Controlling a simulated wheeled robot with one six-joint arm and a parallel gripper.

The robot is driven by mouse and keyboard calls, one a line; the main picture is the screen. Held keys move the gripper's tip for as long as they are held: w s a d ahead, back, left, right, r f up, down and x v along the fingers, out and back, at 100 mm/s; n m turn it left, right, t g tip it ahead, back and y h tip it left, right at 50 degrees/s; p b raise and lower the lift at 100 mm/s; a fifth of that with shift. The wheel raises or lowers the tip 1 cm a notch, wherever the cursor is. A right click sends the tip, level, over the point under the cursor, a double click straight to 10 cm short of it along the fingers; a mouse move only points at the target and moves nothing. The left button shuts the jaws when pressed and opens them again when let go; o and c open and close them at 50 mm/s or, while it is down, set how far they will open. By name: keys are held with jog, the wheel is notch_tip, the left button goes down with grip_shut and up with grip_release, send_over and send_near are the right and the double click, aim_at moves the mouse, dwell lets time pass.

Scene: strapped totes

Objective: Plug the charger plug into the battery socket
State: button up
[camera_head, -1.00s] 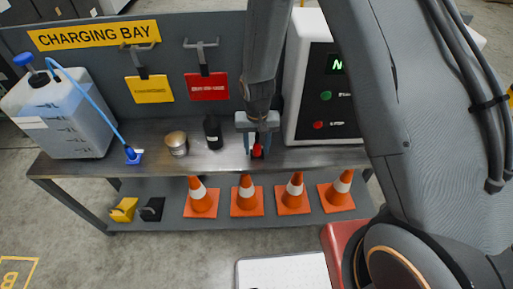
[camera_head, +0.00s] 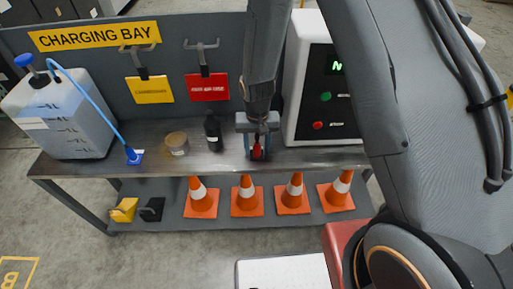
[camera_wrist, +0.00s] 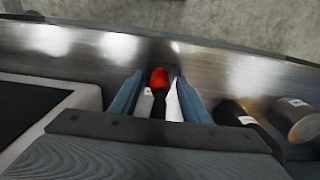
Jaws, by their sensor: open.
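My gripper (camera_head: 257,154) is low over the front part of the bench, left of the charger cabinet (camera_head: 308,100). It is open, with its blue-grey fingers on both sides of a small red and black item (camera_head: 257,150). This item also shows between the fingers in the wrist view (camera_wrist: 159,78), red at its far end and black nearer the palm. I cannot tell for sure that it is the charger plug, or whether the fingers touch it. Its lower part is partly hidden by the fingers. I cannot make out a battery socket.
A black bottle (camera_head: 213,132) and a tan round tin (camera_head: 177,144) stand left of my gripper. A jug (camera_head: 65,115) with a blue hose stands at the bench's left end. Several orange cones (camera_head: 247,197) and yellow and black blocks (camera_head: 123,210) occupy the lower shelf.

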aim_at(257, 139)
jog(key=shift+c, duration=0.4)
grip_shut()
jog(key=shift+r, duration=0.1)
jog(key=shift+r+p, duration=2.35)
jog(key=shift+r, duration=0.6)
jog(key=shift+r+p, duration=2.15)
jog(key=shift+r, duration=0.85)
